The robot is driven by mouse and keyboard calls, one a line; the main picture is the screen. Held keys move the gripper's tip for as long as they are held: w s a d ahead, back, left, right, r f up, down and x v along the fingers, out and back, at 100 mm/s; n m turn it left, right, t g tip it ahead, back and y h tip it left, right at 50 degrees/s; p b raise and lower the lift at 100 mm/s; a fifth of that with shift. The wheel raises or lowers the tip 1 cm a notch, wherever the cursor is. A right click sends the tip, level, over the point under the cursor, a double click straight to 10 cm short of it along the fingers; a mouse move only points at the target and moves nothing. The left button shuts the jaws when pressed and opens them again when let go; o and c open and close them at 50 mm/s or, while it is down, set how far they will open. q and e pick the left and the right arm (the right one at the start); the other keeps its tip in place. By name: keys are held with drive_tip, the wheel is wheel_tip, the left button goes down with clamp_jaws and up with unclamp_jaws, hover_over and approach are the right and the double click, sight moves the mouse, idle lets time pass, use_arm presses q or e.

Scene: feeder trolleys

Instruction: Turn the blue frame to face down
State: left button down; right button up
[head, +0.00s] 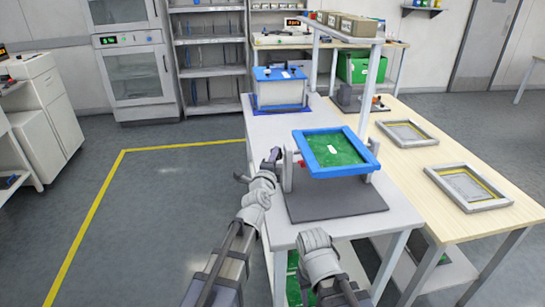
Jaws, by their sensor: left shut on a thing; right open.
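The blue frame (311,156) holds a green board (338,152) with a small white label, and its green face is up. It sits raised between the posts of a stand with a dark grey base (338,207) on the white table. My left gripper (270,161) is at the left side of the stand, beside the left post (287,172). It is shut on what looks like the stand's side handle; the grip itself is small and partly hidden. My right gripper (342,293) is open and apart from the frame, low at the table's near edge.
A white box with a blue lid (280,90) stands on a blue mat at the table's far end. Two grey frames (405,134) (469,187) lie on the wooden table at right. A shelf post (370,90) rises behind the blue frame. The floor at left is clear.

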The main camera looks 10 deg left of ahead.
use_arm(q)
drive_tip(key=shift+s+f, duration=0.1)
drive_tip(key=shift+s, duration=0.05)
drive_tip(key=c, duration=0.9)
unclamp_jaws()
drive_tip(key=s, duration=0.7)
drive_tip(key=shift+s+a, duration=0.3)
drive_tip(key=shift+a, duration=0.1)
